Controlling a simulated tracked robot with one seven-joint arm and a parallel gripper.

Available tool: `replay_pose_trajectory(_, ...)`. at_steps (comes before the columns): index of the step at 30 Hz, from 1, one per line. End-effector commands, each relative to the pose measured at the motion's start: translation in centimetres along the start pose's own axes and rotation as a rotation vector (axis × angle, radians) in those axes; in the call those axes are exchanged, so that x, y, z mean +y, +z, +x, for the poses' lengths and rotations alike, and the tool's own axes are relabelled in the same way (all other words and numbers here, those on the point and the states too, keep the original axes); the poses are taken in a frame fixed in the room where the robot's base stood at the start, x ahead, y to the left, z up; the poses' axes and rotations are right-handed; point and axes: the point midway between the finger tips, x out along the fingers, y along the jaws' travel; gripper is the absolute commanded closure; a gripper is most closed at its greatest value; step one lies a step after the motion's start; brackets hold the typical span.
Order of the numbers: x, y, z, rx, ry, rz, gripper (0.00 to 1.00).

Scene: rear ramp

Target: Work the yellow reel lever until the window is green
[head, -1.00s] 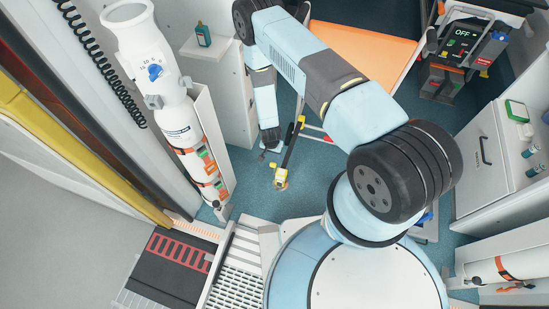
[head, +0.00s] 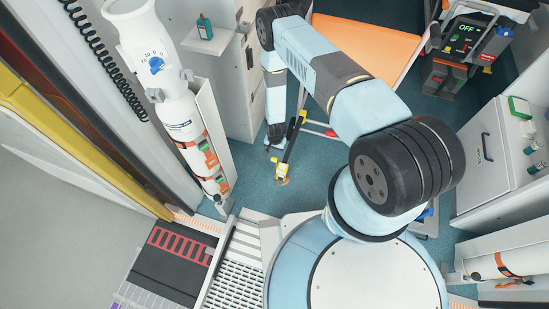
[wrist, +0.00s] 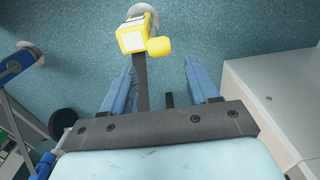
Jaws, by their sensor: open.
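A small yellow reel body (head: 281,170) sits low over the blue floor in the middle of the head view, at the end of a dark strap or bar. In the wrist view the yellow reel (wrist: 132,38) shows at top centre, with a pale face. A rounded yellow lever (wrist: 158,48) sticks out on its right side. The window's colour cannot be made out. My gripper (wrist: 162,66) is open, its blue fingers pointing toward the reel. The dark strap runs down between the fingers in the picture; contact cannot be told. In the head view my gripper (head: 274,143) is small, just above the reel.
An orange stretcher top (head: 365,48) is at the back. A white cylinder (head: 178,115) stands in a holder on the left. A device reading OFF (head: 466,38) is at back right. White cabinets (head: 500,150) line the right side. Blue floor (head: 258,182) is free around the reel.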

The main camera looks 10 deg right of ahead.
Motion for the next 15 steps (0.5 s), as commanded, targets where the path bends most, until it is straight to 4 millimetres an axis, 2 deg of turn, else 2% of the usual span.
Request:
replay_pose_trajectory(9, 0.0, 0.1, 4.8, -0.001, 0.000, 0.001, 0.40)
replay_pose_trajectory(15, 0.0, 0.0, 6.8, 0.000, -0.001, 0.001, 0.40)
